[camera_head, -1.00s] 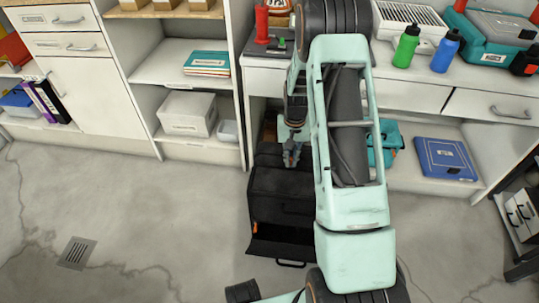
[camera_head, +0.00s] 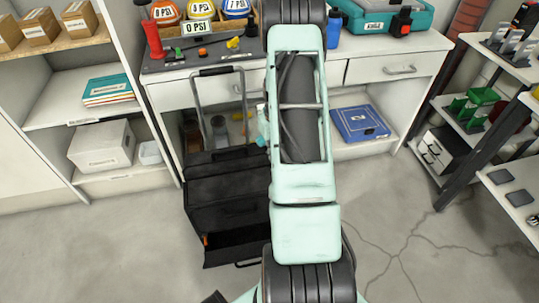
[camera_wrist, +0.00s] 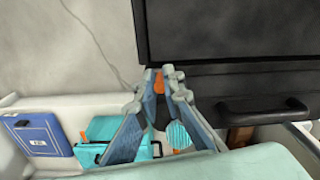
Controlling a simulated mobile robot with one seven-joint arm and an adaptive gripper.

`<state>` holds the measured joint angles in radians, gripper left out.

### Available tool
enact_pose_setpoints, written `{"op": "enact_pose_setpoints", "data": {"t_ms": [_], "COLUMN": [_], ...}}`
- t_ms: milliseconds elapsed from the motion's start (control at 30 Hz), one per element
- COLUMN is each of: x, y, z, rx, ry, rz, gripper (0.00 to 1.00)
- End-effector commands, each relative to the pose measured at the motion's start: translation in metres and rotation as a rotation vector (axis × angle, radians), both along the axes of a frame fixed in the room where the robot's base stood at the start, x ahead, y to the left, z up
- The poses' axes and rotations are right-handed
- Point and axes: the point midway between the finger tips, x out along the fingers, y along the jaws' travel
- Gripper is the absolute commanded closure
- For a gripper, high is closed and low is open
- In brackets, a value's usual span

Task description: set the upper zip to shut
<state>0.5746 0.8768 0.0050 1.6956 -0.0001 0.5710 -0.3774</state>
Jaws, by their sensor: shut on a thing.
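The black case (camera_head: 226,208) stands on the floor in front of the workbench in the head view, with a tall pull handle (camera_head: 217,72) at its back. Its lowest part is hinged open at the front, and a small orange tab (camera_head: 205,240) shows at its left side. In the wrist view the case's dark face (camera_wrist: 230,32) and carry handle (camera_wrist: 262,110) fill the upper right. My gripper (camera_wrist: 163,77) is shut on an orange zip pull (camera_wrist: 158,82) beside the case's edge. The zip's track cannot be made out. My arm hides my gripper in the head view.
The workbench (camera_head: 385,75) stands behind the case, with a blue box (camera_head: 360,122) on its lower shelf. White shelving (camera_head: 75,110) is at left and a dark-framed rack (camera_head: 455,160) at right. Floor right of my arm is clear.

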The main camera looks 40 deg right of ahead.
Motion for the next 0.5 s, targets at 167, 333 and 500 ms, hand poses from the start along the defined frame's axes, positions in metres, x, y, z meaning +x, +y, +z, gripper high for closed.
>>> {"op": "enact_pose_setpoints", "data": {"t_ms": [167,333,500], "x": [-0.0034,-0.0036,-0.0028], "y": [-0.0062,-0.0069,-0.0053], "z": [0.0001,0.0002,0.0000], "rx": [-0.007,-0.008,-0.007], "ry": [0.004,0.004,0.002], "rz": [-0.004,-0.005,-0.004], "gripper": [1.00,0.83,0.74]}}
